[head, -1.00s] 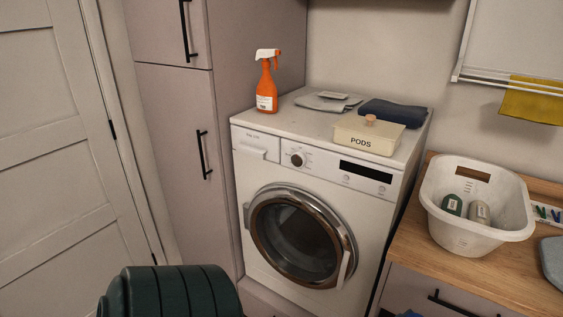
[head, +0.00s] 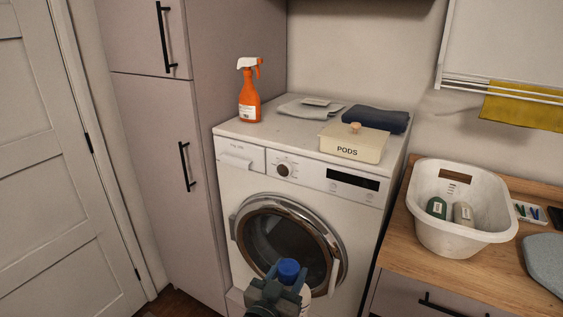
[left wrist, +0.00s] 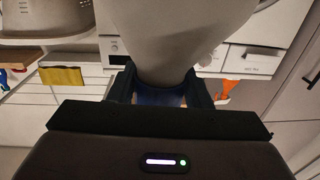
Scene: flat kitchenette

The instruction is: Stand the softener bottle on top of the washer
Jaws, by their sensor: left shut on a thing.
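The softener bottle is pale with a blue cap (head: 288,268). My left gripper (head: 287,284) is shut on it near the cap and holds it in front of the washer door, below the level of the top. In the left wrist view the pale bottle body (left wrist: 180,40) fills the upper middle, with the blue cap (left wrist: 160,97) between the fingers. The lower body is cut off in the head view. The white washer (head: 225,190) stands ahead, its flat top (head: 285,128) in view. My right gripper is not in view.
On the washer top are an orange spray bottle (head: 249,95) at back left, a grey cloth (head: 295,109), a dark folded cloth (head: 375,119) and a PODS box (head: 352,143). The front left of the top is clear. A white basket (head: 462,236) stands on the wooden counter to the right.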

